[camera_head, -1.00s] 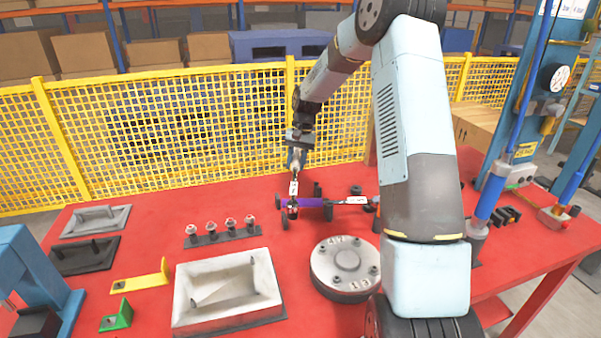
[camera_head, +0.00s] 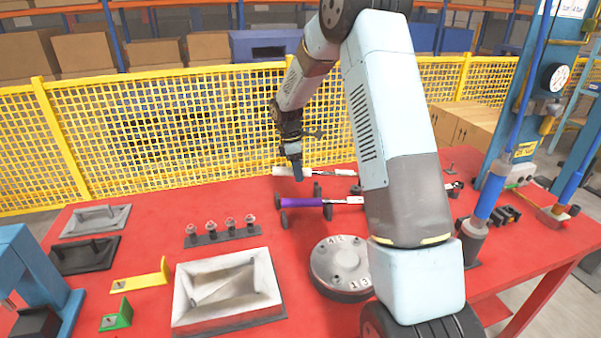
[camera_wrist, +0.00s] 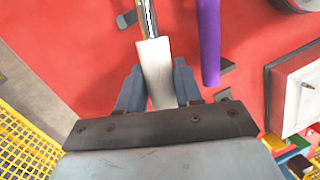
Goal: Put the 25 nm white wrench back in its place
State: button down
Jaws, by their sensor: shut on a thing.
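The white wrench has a white handle (camera_head: 293,171) and a shiny metal shaft. My gripper (camera_head: 297,176) is shut on its handle, near the handle's left end. The wrench lies about level, shaft to the right, behind the purple wrench (camera_head: 308,202). In the wrist view the white handle (camera_wrist: 155,66) sits between my fingers (camera_wrist: 158,85), with the purple handle (camera_wrist: 208,42) beside it, apart. The purple wrench rests on dark supports (camera_head: 327,212). Another dark support (camera_head: 317,189) stands close below the white wrench; I cannot tell whether they touch. My arm hides part of the table to the right.
A round grey flange (camera_head: 340,263) stands in front of the wrenches. A row of small fittings (camera_head: 221,231) and a pale tray (camera_head: 228,290) lie to the left. The yellow mesh fence (camera_head: 180,140) runs behind the red table (camera_head: 150,225). A blue press column stands at right.

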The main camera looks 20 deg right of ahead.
jog(key=n, duration=0.3)
jog(key=shift+s+d+t+h, duration=0.1)
jog(key=shift+s+t+h, duration=0.15)
jog(key=shift+t+h, duration=0.05)
jog(key=shift+a+r+h, duration=0.1)
jog(key=shift+a+h, duration=0.1)
jog(key=shift+h, duration=0.2)
jog(key=shift+f, duration=2)
jog(key=shift+x, duration=0.9)
jog(key=c, duration=0.7)
grip_release()
jog(key=shift+w+f, duration=0.1)
jog(key=shift+o, duration=0.2)
jog(key=shift+a, duration=0.1)
